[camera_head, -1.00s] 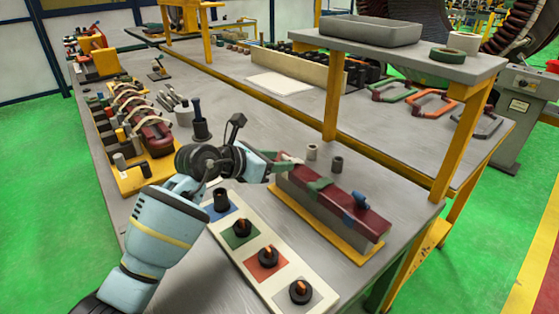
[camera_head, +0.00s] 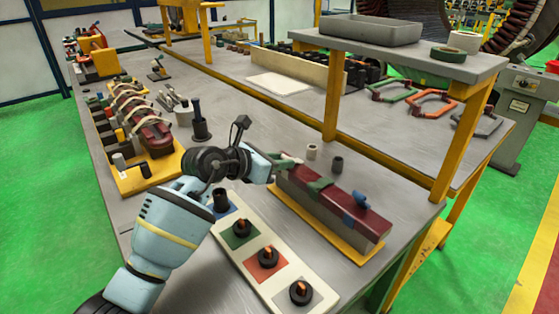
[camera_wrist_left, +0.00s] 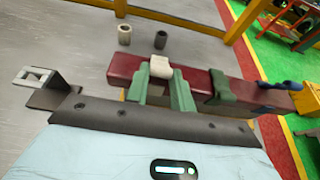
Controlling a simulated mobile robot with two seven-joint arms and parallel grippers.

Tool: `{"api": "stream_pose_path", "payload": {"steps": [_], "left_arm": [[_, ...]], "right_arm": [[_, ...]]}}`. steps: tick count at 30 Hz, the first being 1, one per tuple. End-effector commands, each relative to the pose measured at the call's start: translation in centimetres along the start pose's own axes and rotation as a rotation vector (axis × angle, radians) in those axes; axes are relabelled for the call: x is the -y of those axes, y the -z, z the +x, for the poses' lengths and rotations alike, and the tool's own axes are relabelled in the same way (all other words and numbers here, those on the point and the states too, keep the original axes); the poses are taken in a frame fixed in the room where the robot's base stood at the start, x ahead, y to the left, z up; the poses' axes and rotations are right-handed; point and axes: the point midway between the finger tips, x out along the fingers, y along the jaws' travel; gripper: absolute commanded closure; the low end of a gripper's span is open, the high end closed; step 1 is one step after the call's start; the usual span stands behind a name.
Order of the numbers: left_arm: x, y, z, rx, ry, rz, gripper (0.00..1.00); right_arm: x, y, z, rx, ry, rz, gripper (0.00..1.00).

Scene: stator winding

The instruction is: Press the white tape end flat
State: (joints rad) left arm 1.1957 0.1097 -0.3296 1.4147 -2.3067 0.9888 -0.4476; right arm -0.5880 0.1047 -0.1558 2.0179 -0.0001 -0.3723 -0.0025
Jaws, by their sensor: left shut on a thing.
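A dark red bar (camera_head: 340,208) lies along a grey block on a yellow base at the bench's right side. A small white tape end (camera_head: 288,158) is at the bar's far left end; it also shows in the left wrist view (camera_wrist_left: 160,67). My left gripper (camera_head: 287,163) has green fingers, which straddle the white piece in the wrist view (camera_wrist_left: 160,84). It is shut on the white tape end, and the fingers hide part of the bar there. A green band (camera_head: 319,185) and a blue piece (camera_head: 356,209) sit further along the bar. My right gripper is not in view.
A pale tube (camera_head: 312,152) and a dark tube (camera_head: 337,164) stand behind the bar. A board with coloured squares and knobs (camera_head: 266,262) lies in front. A yellow shelf post (camera_head: 332,100) rises behind. The bench between the tubes and the white sheet (camera_head: 278,84) is clear.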

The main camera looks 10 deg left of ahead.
Motion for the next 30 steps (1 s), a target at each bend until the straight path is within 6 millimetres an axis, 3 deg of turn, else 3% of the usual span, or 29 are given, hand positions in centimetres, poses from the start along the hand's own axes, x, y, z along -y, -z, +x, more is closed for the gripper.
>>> {"api": "stream_pose_path", "payload": {"steps": [5, 15, 16, 21, 30], "left_arm": [[-0.06, 1.09, 0.15, 0.080, -0.001, -0.003, 0.99], [-0.02, 0.76, -0.01, 0.103, -0.001, -0.002, 0.99], [-0.02, 0.76, -0.01, 0.102, -0.001, -0.002, 0.75], [-0.02, 0.74, -0.01, 0.103, -0.001, -0.001, 0.55], [-0.04, 0.69, -0.17, 0.104, -0.001, -0.001, 0.55]], "right_arm": [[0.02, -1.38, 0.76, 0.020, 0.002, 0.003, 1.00], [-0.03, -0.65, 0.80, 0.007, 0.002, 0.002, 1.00], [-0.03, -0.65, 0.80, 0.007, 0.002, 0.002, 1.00], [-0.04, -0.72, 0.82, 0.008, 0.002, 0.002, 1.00], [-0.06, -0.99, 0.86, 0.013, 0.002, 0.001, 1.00]]}}
